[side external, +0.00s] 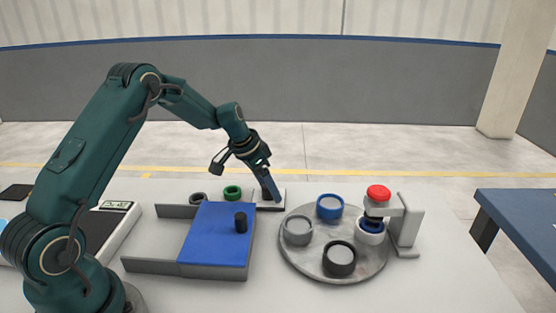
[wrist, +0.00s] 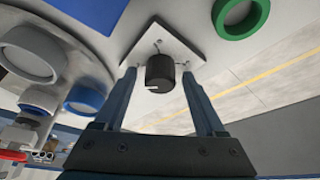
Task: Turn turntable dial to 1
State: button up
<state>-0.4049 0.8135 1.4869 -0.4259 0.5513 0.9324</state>
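The turntable dial is a black knob (wrist: 160,73) on a white square plate (wrist: 186,55), with a small pale mark on the knob's lower edge in the wrist view. In the side view the plate (side external: 277,199) lies behind the turntable's left side, and the knob is largely hidden by my gripper. My gripper (wrist: 159,75) is open and points down at the dial, one finger on each side of the knob, with visible gaps. It also shows in the side view (side external: 272,196). The round grey turntable (side external: 303,259) carries several ring-shaped pipe pieces. I cannot read any number at the dial.
A blue sliding block (side external: 215,235) with a black peg stands left of the turntable. A green ring (side external: 232,192) and a dark ring (side external: 198,199) lie behind it. A grey stand with a red-topped press (side external: 378,192) rises at the turntable's right.

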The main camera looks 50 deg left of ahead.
grip_shut()
jog(key=shift+n, duration=0.4)
jog(key=n+y, duration=0.1)
jog(key=n, duration=0.2)
jog(key=shift+d+n+y, duration=0.1)
jog(key=shift+n+y, duration=0.2)
jog(key=shift+y, duration=0.1)
jog(key=n, duration=0.2)
jog(key=n+y, duration=0.1)
jog(key=n, duration=0.1)
jog(key=shift+n+g+y, duration=0.3)
jog(key=shift+g, duration=0.1)
jog(key=n+g+y, duration=0.1)
jog(key=n, duration=0.3)
jog(key=shift+w+n, duration=0.1)
jog(key=shift+n, duration=0.2)
jog(key=n+g, duration=0.1)
jog(key=n, duration=0.3)
jog(key=shift+g+y, duration=0.4)
jog(key=shift+n, duration=0.3)
